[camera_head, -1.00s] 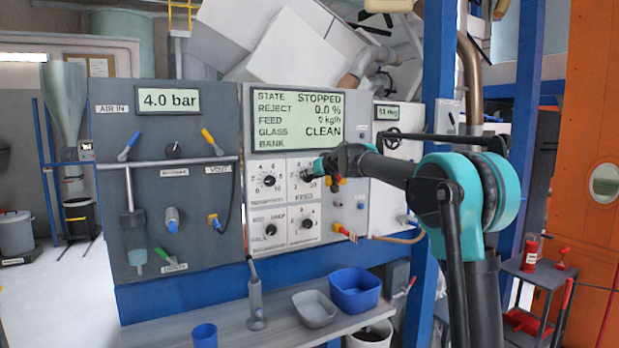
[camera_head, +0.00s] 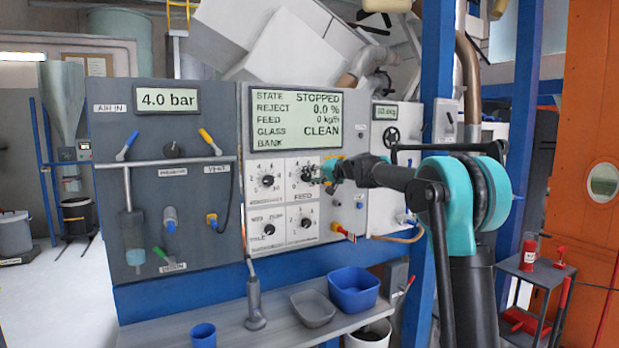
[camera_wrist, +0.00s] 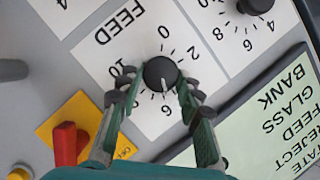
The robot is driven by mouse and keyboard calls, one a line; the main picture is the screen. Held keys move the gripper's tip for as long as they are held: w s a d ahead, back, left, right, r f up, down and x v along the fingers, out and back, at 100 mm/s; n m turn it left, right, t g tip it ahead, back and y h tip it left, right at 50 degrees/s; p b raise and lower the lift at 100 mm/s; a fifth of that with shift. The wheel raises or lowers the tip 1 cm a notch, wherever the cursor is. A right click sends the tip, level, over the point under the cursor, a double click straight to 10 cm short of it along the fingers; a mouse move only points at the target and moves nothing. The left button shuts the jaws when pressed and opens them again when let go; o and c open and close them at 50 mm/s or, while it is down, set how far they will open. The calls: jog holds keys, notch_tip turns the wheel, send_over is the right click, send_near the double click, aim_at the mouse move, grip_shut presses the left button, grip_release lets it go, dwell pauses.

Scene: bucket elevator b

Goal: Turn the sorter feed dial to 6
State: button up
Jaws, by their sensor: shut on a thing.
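The feed dial is a round black knob (camera_wrist: 161,73) on a white plate marked FEED in the wrist view, where the picture is upside down. Its pale pointer line faces the 6 (camera_wrist: 166,110). The 0, 2 and 10 marks also show; the fingers hide other parts of the scale. My gripper (camera_wrist: 157,82) is shut on the knob, one finger on each side. In the head view the feed dial (camera_head: 306,174) is on the panel's upper right plate, with my gripper (camera_head: 326,174) reaching it from the right.
Other dials (camera_head: 267,180) sit beside and below it. A red lever on a yellow plate (camera_wrist: 66,143) is close to the left finger. The display (camera_head: 295,118) reads STOPPED, feed 0 kg/h. A shelf with a blue bin (camera_head: 353,290) is below.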

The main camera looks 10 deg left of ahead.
jog(key=shift+m, duration=0.3)
dwell(0.4)
jog(key=o, duration=1.1)
jog(key=shift+o, duration=0.2)
jog(key=shift+d, duration=0.1)
jog(key=v, duration=1.2)
jog(key=shift+f, duration=0.2)
